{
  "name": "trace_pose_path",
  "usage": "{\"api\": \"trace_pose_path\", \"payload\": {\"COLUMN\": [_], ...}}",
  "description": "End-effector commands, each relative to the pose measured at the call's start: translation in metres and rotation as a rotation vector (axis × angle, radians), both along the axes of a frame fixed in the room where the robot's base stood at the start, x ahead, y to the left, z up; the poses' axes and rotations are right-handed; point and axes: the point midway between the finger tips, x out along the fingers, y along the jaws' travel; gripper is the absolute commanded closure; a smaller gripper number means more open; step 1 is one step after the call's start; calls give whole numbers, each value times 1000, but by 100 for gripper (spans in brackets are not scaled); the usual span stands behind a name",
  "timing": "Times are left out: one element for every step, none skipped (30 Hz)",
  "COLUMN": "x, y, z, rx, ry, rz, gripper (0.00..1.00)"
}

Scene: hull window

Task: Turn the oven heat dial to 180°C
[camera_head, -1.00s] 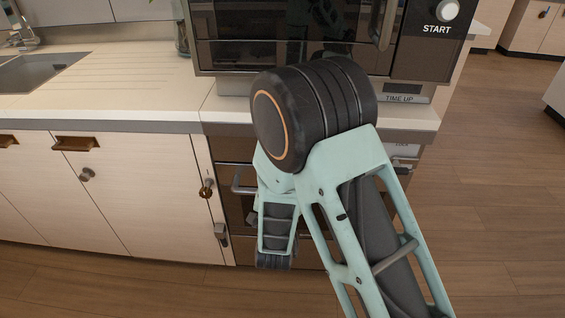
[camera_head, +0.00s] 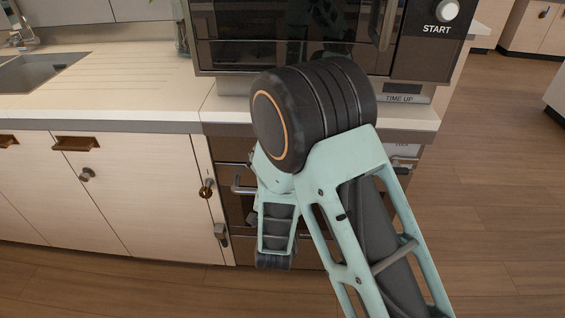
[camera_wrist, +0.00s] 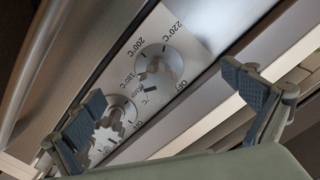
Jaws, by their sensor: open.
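In the wrist view, the oven heat dial (camera_wrist: 158,66) is a round metal knob on a pale panel (camera_wrist: 185,35). Printed marks around it read 220°C, 200°C, 180°C and OFF; another is partly unreadable. I cannot tell for sure which mark it points to. My gripper (camera_wrist: 165,105) is open, its two padded fingers spread wide in front of the panel. The heat dial shows between and beyond them, with no visible contact. The left finger partly covers a second knob (camera_wrist: 117,108). In the head view, my arm hides the gripper and the dials of the oven (camera_head: 233,207).
The oven sits under the counter (camera_head: 110,92). A microwave (camera_head: 228,56) with a START button (camera_head: 447,10) stands above it. A cabinet (camera_head: 130,180) with knobs is at the left. Metal bars run beside the dial panel. Floor (camera_head: 490,190) is clear at the right.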

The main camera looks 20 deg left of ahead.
Motion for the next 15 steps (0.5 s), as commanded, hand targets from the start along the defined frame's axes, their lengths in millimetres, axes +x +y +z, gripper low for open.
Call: {"api": "trace_pose_path", "payload": {"x": [0,0,0,0,-1,-2,-4,-7,-11,-14,-17,-21,-24,-27,-31], "y": [0,0,0,0,0,0,-1,-1,-2,-3,-3,-4,-5,-6,-7], "z": [0,0,0,0,0,-1,-1,-2,-2,-2,-2,-2,-2,-2,-2], "rx": [0,0,0,0,0,0,0,0,-1,0,0,0,0,0,0], "ry": [0,0,0,0,0,1,1,2,2,2,1,0,0,0,2], "rz": [0,0,0,0,0,1,1,1,0,1,1,1,1,1,1], "gripper": [0,0,0,0,0,0,0,0,0,0,0,0,0,0,0]}}
